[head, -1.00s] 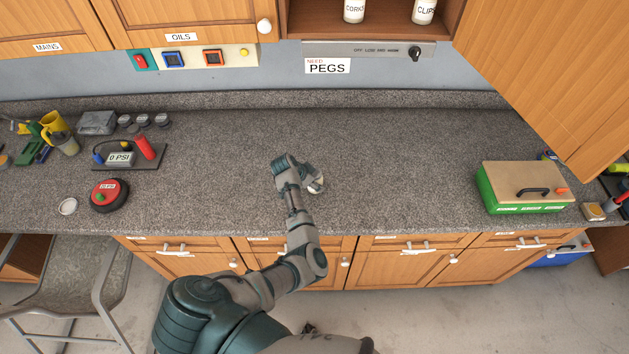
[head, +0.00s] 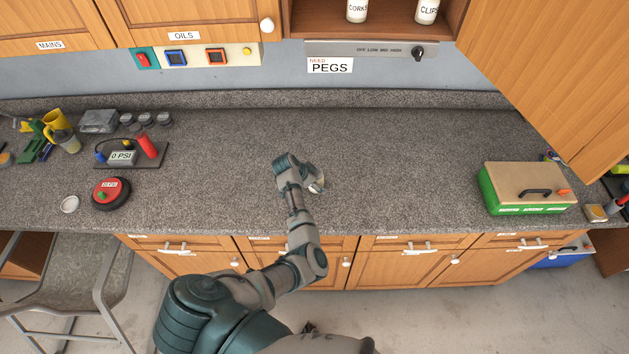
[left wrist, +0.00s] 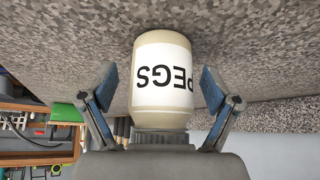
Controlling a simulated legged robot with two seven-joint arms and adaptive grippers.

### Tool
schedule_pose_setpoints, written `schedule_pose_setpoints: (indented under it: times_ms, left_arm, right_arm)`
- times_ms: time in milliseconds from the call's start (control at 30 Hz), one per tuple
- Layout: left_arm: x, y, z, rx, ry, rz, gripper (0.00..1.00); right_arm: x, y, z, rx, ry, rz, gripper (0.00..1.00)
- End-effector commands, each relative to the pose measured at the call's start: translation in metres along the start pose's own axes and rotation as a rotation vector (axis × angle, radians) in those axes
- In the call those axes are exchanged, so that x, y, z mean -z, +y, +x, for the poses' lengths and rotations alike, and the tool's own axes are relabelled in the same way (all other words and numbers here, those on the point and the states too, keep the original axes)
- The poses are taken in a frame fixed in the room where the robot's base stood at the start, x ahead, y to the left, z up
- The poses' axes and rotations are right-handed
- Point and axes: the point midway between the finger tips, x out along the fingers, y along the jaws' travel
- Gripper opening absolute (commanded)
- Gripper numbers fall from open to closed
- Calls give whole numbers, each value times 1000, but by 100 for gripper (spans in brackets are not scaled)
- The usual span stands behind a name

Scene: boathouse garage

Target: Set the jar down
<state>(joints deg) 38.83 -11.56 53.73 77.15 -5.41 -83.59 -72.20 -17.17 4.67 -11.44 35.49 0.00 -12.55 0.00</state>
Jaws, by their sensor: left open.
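The jar (left wrist: 160,85) is pale with a white PEGS label, which reads upside down in the left wrist view. Its far end meets the grey speckled worktop (left wrist: 225,30). My left gripper (left wrist: 157,92) is open, with one blue-padded finger on each side of the jar and a visible gap to each. In the head view my left gripper (head: 312,180) is low over the middle of the worktop near its front edge. It hides most of the jar there; only a small pale part (head: 318,186) shows. My right gripper is in neither view.
A green box with a wooden lid (head: 528,188) stands at the right of the worktop. A pressure-gauge board (head: 125,160) and a red round device (head: 110,193) stand at the left. A PEGS sign (head: 330,66) hangs on the back wall. The worktop around my gripper is clear.

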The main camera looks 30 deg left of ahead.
Motion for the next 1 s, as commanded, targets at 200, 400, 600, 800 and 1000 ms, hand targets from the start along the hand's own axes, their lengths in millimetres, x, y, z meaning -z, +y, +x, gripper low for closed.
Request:
schedule_pose_setpoints:
  times_ms: [200,400,600,800,1000]
  left_arm:
    - [0,-1,-28,4,1,0,88]
    - [0,-2,-74,6,1,0,88]
    - [0,-2,-106,2,0,0,88]
    - [0,-1,-118,1,0,0,88]
    - [0,-1,-118,0,0,0,88]
  right_arm:
    - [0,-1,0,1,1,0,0]
    - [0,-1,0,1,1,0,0]
    - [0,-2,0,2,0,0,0]
    - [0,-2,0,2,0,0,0]
    - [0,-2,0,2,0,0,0]
